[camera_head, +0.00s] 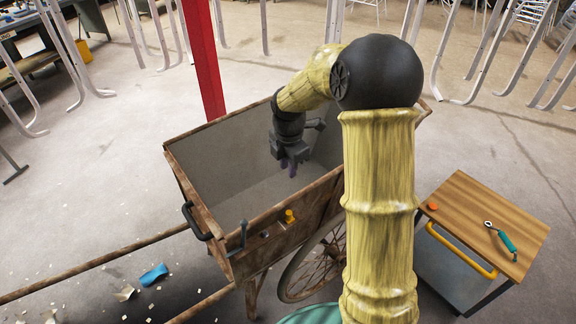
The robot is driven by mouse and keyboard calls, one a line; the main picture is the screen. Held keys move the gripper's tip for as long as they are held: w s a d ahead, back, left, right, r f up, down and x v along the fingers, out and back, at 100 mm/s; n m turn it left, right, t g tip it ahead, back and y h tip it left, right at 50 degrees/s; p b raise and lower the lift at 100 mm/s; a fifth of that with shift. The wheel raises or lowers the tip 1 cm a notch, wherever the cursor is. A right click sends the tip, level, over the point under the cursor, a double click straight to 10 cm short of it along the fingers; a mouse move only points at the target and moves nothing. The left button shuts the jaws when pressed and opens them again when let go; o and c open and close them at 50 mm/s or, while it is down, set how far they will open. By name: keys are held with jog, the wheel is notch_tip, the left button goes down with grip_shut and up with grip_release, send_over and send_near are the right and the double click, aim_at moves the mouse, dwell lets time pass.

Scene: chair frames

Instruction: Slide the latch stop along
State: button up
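A wooden cart (183,176) with a grey inside stands in the middle of the view. On its near side panel sit a yellow knob-like piece (289,216), a small dark fitting (265,235) and a teal-grey upright lever (242,233). Which of these is the latch stop I cannot tell for sure; the yellow piece stands near the panel's top edge. My gripper (289,167) hangs over the cart's open box, pointing down, behind and above the yellow piece and apart from it. Its purple fingertips are small, and their gap is unclear. I see nothing held in it.
My arm hides the cart's right part. A black handle (194,221) is on the cart's left end. A red post (203,60) rises behind. A wooden-topped trolley (468,203) with a yellow bar and a teal-handled tool (502,238) stands right. Blue scrap (153,274) and debris lie front left.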

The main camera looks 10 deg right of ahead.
jog(key=shift+o, duration=0.8)
jog(key=shift+w, duration=0.1)
jog(key=shift+o, duration=0.4)
jog(key=shift+s+a+m, duration=0.15)
jog(key=shift+s+m, duration=0.15)
jog(key=shift+s, duration=0.15)
jog(key=s+m+t, duration=0.1)
jog(key=s+m, duration=1.8)
jog(key=m, duration=0.3)
jog(key=shift+r+t, duration=0.3)
jog(key=shift+r, duration=0.05)
